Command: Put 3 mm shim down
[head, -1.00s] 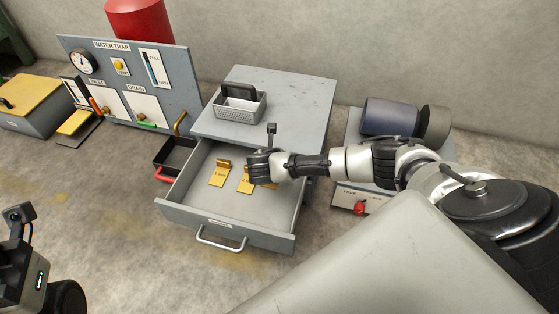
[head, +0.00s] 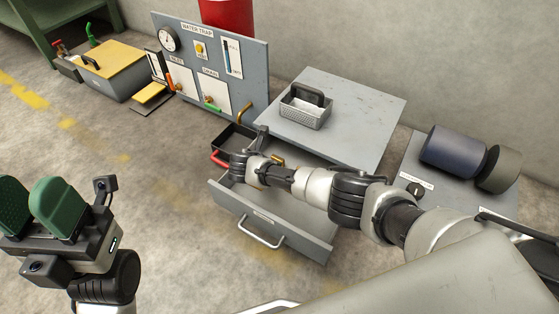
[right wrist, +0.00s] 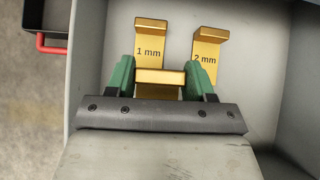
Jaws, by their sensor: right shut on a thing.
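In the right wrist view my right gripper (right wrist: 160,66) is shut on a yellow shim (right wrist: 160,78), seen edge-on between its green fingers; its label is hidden. Beyond it, a 1 mm shim (right wrist: 150,50) and a 2 mm shim (right wrist: 206,52) lie on the floor of the open drawer (right wrist: 88,60). In the head view my right gripper (head: 242,163) is over the left back part of the drawer (head: 283,221), and my arm hides much of the inside. My left gripper (head: 36,206) is open and empty at the lower left, away from the drawer.
A grey cabinet top (head: 350,95) holds a metal basket (head: 305,112). A black tray with a red handle (head: 220,158) stands left of the drawer. The water trap panel (head: 212,65) is behind it. A dark cylinder (head: 452,150) lies at right.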

